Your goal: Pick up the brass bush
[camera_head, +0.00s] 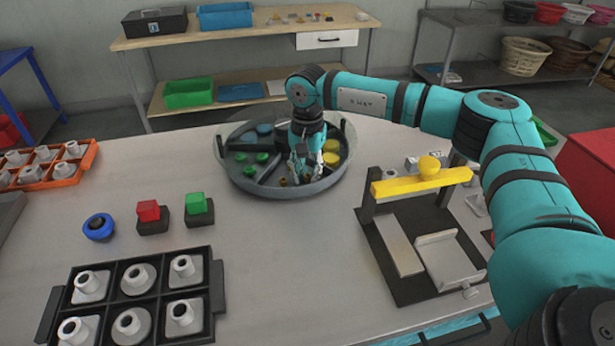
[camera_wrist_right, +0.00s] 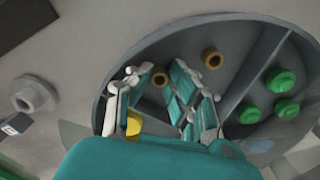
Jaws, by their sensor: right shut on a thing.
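The round grey tray (camera_head: 238,183) stands on the table, split into compartments. My right gripper (camera_head: 303,174) reaches down into its front compartment from above. In the right wrist view its fingers (camera_wrist_right: 165,95) are shut on a small brass bush (camera_wrist_right: 160,78), which is partly hidden by the fingers. I cannot tell whether this bush still touches the tray floor. Another brass bush (camera_wrist_right: 212,59) lies free in the same compartment, beside the fingers; it also shows in the head view (camera_head: 283,181). My left gripper is not in view.
Green pieces (camera_wrist_right: 282,82) and yellow pieces (camera_head: 331,159) lie in neighbouring compartments behind dividers. A stand with a yellow bar (camera_head: 420,181) is at right. A black rack (camera_head: 150,297) of white parts, a red block (camera_head: 148,210) and a green block (camera_head: 196,203) are at left.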

